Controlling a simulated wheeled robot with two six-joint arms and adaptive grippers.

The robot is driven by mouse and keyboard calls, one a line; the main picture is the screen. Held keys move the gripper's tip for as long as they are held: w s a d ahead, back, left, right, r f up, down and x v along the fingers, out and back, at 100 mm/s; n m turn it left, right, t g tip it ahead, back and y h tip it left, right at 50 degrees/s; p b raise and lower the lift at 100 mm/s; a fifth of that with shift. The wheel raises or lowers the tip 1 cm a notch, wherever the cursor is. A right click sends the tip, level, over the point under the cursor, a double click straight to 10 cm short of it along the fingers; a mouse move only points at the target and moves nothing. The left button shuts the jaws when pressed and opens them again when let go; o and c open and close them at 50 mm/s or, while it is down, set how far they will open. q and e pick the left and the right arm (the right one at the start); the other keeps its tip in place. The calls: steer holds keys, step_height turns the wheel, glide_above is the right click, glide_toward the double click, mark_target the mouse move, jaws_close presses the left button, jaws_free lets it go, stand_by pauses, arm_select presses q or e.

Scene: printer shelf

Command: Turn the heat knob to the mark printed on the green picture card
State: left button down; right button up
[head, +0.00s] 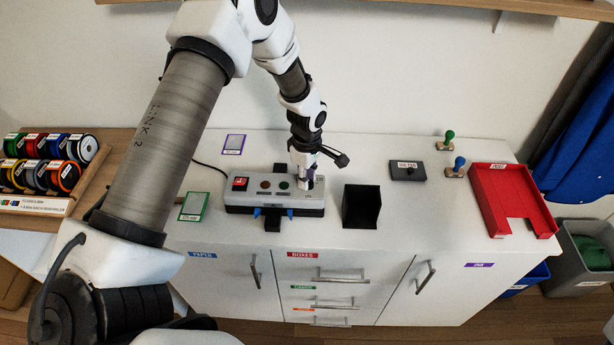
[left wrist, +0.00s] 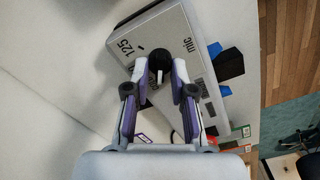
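The laminator (head: 275,204) is a grey-white box on the cabinet top with a red switch and round buttons. Its black heat knob (left wrist: 159,61) shows in the left wrist view between the printed marks "125" and "mic". My left gripper (head: 307,184) reaches down over the right end of the laminator. In the wrist view its fingertips (left wrist: 160,68) stand on either side of the knob, very close to it; whether they touch it is unclear. The green picture card (head: 193,207) lies left of the laminator; its print is too small to read. My right gripper is out of view.
A purple-framed card (head: 234,144) lies behind the laminator. A black open box (head: 361,207) stands just right of it. Farther right are a dark pad (head: 407,171), two stamps and a red tray (head: 512,200). Spools (head: 45,163) sit at the far left.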

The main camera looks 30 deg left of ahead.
arm_select(q)
steer(key=shift+m, duration=0.3)
steer(key=m, duration=0.4)
steer(key=shift+w+p, duration=0.1)
steer(key=shift+p, duration=0.3)
steer(key=m, duration=0.6)
steer(key=shift+w+d+f+m, duration=0.1)
steer(key=shift+d+m, duration=0.1)
steer(key=shift+m, duration=0.1)
steer(key=m, duration=0.6)
steer(key=shift+d, duration=0.15)
steer(key=m, duration=0.3)
steer(key=m+b, duration=0.1)
steer(key=m, duration=0.2)
steer(key=shift+d+m, duration=0.2)
steer(key=shift+m, duration=0.1)
steer(key=c, duration=1)
jaws_free()
steer(key=shift+w, duration=0.1)
